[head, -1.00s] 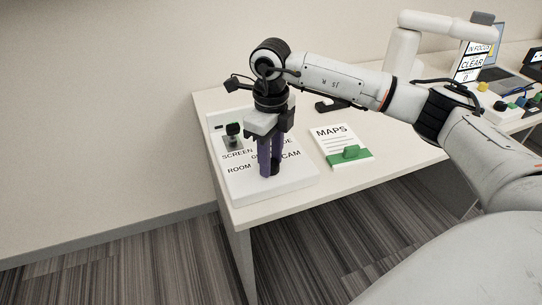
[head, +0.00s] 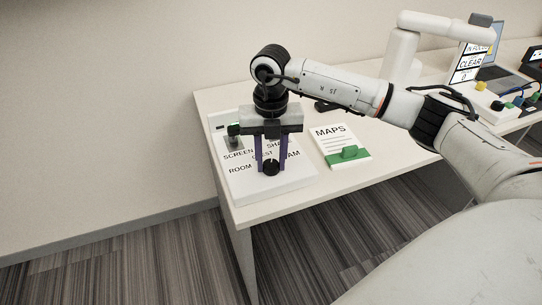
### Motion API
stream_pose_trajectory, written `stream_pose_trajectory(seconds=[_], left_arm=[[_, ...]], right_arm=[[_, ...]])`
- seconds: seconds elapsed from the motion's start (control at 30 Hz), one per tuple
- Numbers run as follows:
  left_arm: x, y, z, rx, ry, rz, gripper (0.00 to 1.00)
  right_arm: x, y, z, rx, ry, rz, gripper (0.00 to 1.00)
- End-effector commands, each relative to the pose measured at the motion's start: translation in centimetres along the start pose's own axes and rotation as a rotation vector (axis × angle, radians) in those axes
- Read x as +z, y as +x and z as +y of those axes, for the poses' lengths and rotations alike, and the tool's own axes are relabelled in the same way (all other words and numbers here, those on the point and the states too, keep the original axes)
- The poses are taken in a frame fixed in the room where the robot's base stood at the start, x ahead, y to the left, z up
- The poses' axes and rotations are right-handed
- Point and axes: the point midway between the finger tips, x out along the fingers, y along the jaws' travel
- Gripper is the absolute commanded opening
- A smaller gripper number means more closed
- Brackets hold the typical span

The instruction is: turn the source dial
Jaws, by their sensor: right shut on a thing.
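The source panel is a white board (head: 293,178) at the left end of the table, with printed labels such as SCREEN, ROOM, GUEST and CAM. The source dial (head: 270,168) is a small black knob near the panel's front. My right gripper (head: 271,166) points down over the panel, with its two purple fingers one on each side of the dial and shut on it. The fingers and gripper body hide parts of the labels. My left gripper is not in view.
A black switch-like part (head: 234,130) stands at the panel's left. A MAPS card (head: 331,136) with a green holder (head: 348,154) lies to the right.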

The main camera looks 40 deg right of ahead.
Motion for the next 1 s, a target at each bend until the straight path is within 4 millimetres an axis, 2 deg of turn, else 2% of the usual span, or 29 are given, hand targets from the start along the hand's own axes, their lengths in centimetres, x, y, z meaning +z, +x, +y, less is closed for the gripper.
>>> stream_pose_trajectory(seconds=[0.2, 0.5, 1.0], left_arm=[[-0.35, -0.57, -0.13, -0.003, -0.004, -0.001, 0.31], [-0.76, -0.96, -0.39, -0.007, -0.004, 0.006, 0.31], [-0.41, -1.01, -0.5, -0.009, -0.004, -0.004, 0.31]], right_arm=[[0.19, -0.33, 0.02, 0.003, 0.191, -0.005, 0.09], [0.23, -0.32, 0.03, 0.005, 0.379, -0.006, 0.09], [0.28, -0.25, 0.01, 0.005, 0.472, -0.008, 0.09]])
